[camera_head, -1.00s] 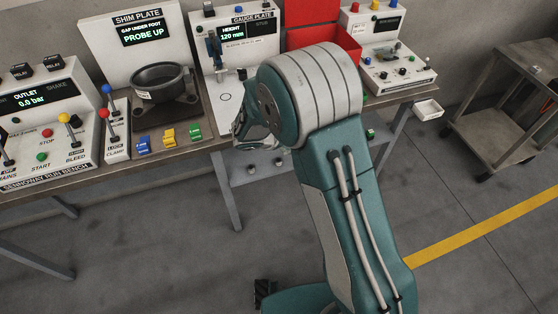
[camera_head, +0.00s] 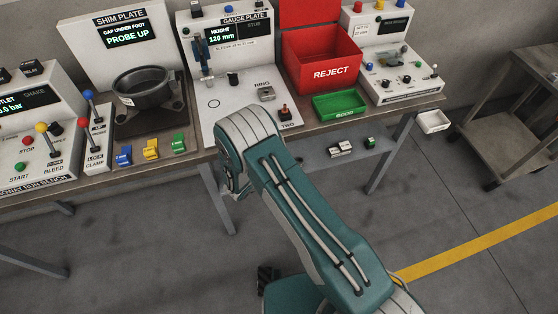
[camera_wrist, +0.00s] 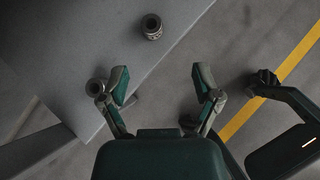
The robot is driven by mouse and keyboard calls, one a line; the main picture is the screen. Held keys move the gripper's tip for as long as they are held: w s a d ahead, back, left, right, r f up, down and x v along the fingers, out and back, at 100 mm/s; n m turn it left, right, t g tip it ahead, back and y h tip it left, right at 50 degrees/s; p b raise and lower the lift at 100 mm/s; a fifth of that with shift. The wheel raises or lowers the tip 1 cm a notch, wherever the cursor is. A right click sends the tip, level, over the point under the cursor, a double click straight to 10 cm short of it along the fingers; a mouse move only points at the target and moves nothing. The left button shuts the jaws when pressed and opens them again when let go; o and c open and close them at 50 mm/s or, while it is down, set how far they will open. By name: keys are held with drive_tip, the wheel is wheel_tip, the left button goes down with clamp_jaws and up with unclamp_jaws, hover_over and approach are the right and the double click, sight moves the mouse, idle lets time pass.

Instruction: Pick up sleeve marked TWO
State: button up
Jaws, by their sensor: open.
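Two short grey cylindrical sleeves stand on a grey shelf (camera_wrist: 75,50) in the wrist view. One sleeve (camera_wrist: 151,27) is ahead, near the shelf's edge. The other sleeve (camera_wrist: 95,87) is close beside my left finger; I cannot tell whether they touch. No marking is readable on either, so I cannot tell which is TWO. My gripper (camera_wrist: 160,82) is open, with nothing between its fingers. In the head view, my arm hides most of the gripper and these sleeves. A label TWO (camera_head: 287,125) is on the gauge plate station, beside a red-topped black part (camera_head: 285,112).
The bench holds a red REJECT bin (camera_head: 322,72), a green tray (camera_head: 340,104) and a dark casting (camera_head: 143,88). Several small parts (camera_head: 340,149) lie on the lower shelf right of my arm. A cart (camera_head: 515,100) stands at right. The floor in front is mostly clear.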

drive_tip(key=w+f, duration=0.3)
drive_tip(key=f, duration=0.1)
drive_tip(key=shift+w, duration=0.2)
drive_tip(key=w+d+f, duration=0.3)
drive_tip(key=shift+w, duration=0.3)
drive_tip(key=shift+w+f, duration=0.2)
drive_tip(key=shift+f, duration=0.05)
drive_tip(key=shift+w+a+f, duration=0.15)
drive_tip(key=shift+a, duration=0.2)
drive_tip(key=shift+d, duration=0.35)
clamp_jaws()
